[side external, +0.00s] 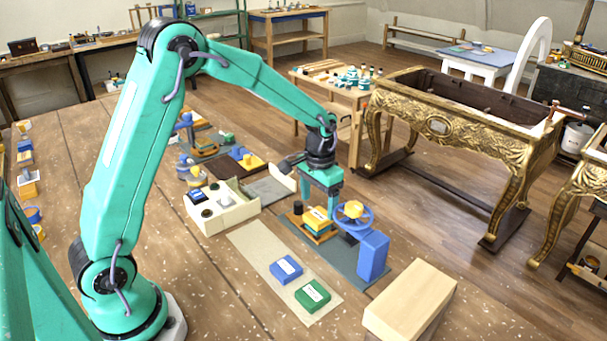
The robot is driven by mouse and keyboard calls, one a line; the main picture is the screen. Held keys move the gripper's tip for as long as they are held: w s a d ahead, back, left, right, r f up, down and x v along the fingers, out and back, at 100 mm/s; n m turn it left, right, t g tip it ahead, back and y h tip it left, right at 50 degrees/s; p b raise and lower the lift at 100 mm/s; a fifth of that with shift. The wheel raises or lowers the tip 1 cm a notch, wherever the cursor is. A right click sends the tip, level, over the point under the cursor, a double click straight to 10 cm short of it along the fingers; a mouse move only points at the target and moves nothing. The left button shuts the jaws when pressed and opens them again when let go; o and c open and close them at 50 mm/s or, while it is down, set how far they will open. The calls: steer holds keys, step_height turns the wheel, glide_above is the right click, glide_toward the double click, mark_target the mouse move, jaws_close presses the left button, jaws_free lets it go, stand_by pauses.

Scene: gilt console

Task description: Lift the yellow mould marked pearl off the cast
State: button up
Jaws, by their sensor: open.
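A small yellow block (313,223) with a pale label sits on an orange base (320,237) on the grey-blue mat. It looks like the yellow mould, but the label is too small to read. The cast under it cannot be made out. My gripper (331,212) is open and points down, close above or beside the yellow block. Its teal fingers overlap the block in this view, so I cannot tell whether they touch it or stand around it.
A blue stand with a handwheel (372,256) and yellow knob (353,209) stands close right of my gripper. Blue (286,269) and green (312,295) labelled blocks lie on a beige mat in front. A wooden box (410,297) is at front right; a cream tray (222,213) is left.

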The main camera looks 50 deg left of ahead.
mark_target(318, 215)
steer(key=shift+f, duration=1.8)
steer(key=c, duration=1.1)
steer(key=shift+r, duration=0.1)
steer(key=shift+r, duration=4.95)
